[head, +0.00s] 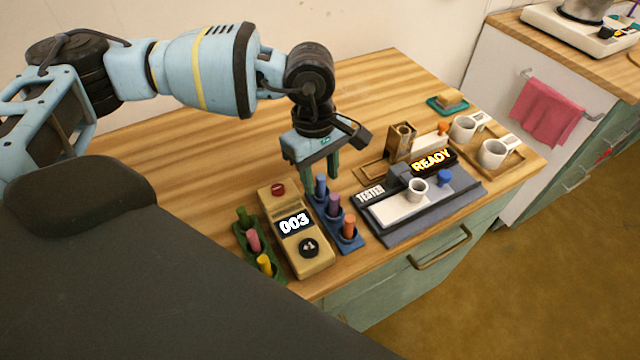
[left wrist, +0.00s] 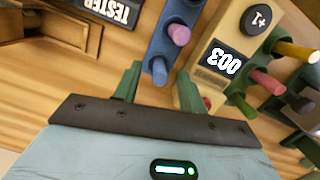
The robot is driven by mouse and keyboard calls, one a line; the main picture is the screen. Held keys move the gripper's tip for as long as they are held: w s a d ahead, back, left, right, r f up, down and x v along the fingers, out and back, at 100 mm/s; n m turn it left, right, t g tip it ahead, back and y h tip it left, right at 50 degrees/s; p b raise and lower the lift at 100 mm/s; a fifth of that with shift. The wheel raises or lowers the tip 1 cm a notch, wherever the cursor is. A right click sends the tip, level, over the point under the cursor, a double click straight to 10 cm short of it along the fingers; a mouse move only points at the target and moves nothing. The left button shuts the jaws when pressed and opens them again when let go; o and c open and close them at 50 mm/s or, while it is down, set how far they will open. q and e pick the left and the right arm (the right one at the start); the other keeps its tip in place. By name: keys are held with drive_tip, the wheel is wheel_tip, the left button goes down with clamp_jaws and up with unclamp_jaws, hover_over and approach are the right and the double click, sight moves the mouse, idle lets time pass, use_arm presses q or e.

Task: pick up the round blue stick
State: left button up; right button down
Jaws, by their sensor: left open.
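The round blue stick (head: 321,186) stands upright at the back end of a blue rack (head: 352,244), with a purple stick (head: 334,203) and an orange stick (head: 349,227) in front of it. My left gripper (head: 321,176) is open and points down at the blue stick's end of the rack. In the left wrist view the blue stick (left wrist: 159,69) shows end-on, just ahead of the gap between the green fingers (left wrist: 158,86). No contact is visible, and I cannot tell the exact height between fingertips and stick. My right gripper is not in view.
A beige counter box (head: 318,262) reading 003 stands close left of the blue rack. Beyond it a green rack (head: 277,276) holds green, pink and yellow sticks. The wood behind is clear.

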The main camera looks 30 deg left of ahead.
sight(321, 177)
use_arm(q)
drive_tip(key=shift+f, duration=0.75)
drive_tip(key=shift+c, duration=0.4)
clamp_jaws()
drive_tip(key=shift+r, duration=0.15)
wheel_tip(321, 177, up, 10)
drive_tip(key=shift+f, duration=0.1)
